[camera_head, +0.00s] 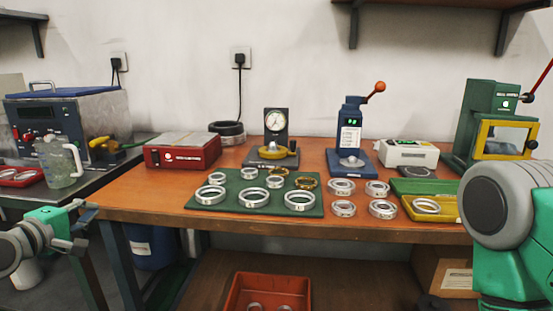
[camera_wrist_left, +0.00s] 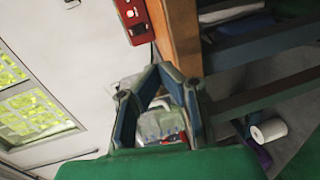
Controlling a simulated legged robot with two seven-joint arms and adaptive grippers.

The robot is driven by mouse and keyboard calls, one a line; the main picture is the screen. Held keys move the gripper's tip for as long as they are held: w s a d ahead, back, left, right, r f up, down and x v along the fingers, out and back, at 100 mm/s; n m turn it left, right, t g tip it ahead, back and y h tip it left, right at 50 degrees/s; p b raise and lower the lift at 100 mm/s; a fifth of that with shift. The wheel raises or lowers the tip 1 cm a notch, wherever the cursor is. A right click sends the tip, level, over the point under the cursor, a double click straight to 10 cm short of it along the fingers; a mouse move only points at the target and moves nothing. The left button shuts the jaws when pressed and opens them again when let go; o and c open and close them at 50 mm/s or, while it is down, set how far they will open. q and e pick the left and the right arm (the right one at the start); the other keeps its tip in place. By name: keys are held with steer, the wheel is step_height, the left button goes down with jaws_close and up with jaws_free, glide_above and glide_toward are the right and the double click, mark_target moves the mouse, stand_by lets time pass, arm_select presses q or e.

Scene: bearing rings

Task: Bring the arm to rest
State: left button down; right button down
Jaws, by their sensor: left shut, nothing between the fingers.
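My left gripper (camera_head: 84,228) is at the lower left of the head view, in front of the table's left end and apart from everything on it. In the left wrist view its two fingers (camera_wrist_left: 157,72) come together at the tips, with nothing held between them. A clear jug shows through the gap behind the fingers there. My right arm fills the lower right of the head view; its gripper cannot be made out.
The orange-topped table (camera_head: 120,207) holds a green mat (camera_head: 228,205) with several bearing rings, a red box (camera_head: 183,151), a dial gauge (camera_head: 276,124) and a blue press (camera_head: 350,135). A jug (camera_head: 58,163) stands on the left bench. An orange bin (camera_head: 236,291) sits below.

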arm_select(q)
steer(key=s+d+f+m+g, duration=0.4)
steer(key=s+f, duration=0.3)
steer(key=f, duration=0.3)
steer(key=s+d+f+m+g, duration=0.3)
steer(key=s+d+f+m, duration=0.15)
steer(key=s+f, duration=0.35)
steer(key=s+d+f+m+g, duration=0.35)
steer(key=s+d+f, duration=0.2)
steer(key=f, duration=0.55)
steer(key=s+f+m+g+y, duration=0.1)
steer(key=s+f+m+g, duration=0.15)
steer(key=s, duration=0.55)
steer(key=s+f+m+g, duration=0.2)
steer(key=s+f, duration=0.1)
steer(key=s, duration=0.5)
step_height(320, 180, up, 13)
steer(key=p, duration=1.3)
steer(key=shift+d, duration=0.45)
